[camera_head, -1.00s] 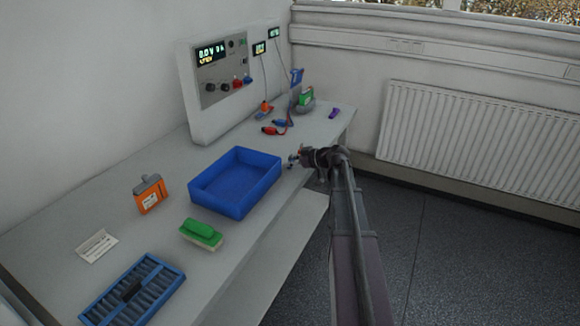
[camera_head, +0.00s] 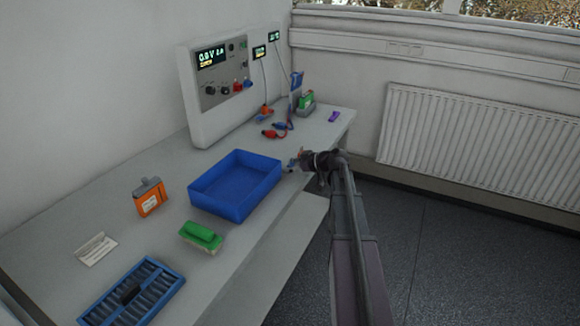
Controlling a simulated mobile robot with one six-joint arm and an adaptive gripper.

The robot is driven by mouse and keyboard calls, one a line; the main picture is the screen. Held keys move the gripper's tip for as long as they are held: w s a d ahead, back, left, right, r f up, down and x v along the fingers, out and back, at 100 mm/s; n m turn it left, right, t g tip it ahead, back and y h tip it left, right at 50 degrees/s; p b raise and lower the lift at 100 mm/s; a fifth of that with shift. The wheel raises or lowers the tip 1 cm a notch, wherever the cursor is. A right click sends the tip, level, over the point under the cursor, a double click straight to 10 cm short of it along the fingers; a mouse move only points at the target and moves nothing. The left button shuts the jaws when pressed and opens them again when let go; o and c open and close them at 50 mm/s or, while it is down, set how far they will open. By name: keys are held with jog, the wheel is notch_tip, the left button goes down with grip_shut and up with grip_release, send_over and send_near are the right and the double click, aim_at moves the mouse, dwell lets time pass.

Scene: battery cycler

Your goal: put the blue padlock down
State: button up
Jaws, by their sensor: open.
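My gripper (camera_head: 299,160) is at the front edge of the bench, just right of the blue tray. It is open. A small blue thing (camera_head: 291,164), which may be the blue padlock, shows at the fingertips. It is too small to tell its shape, or whether it touches the fingers or rests on the bench top. My dark arm comes up from the lower right and hides part of the bench edge.
The blue tray (camera_head: 207,205) looks empty. An orange battery pack (camera_head: 150,197), a green brush (camera_head: 201,236) and a blue slotted rack (camera_head: 165,291) stand left of it. Red and blue clips (camera_head: 274,132), a purple item (camera_head: 334,116) and the cycler (camera_head: 211,105) are behind.

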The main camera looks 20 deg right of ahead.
jog(key=shift+r, duration=0.15)
jog(key=shift+s+d+r, duration=0.1)
jog(key=shift+r, duration=0.05)
jog(key=shift+s+d+r+p, duration=0.2)
jog(key=shift+s+p, duration=0.1)
jog(key=shift+p, duration=0.1)
jog(key=p+v, duration=0.4)
jog(key=v, duration=0.7)
jog(key=shift+f, duration=0.1)
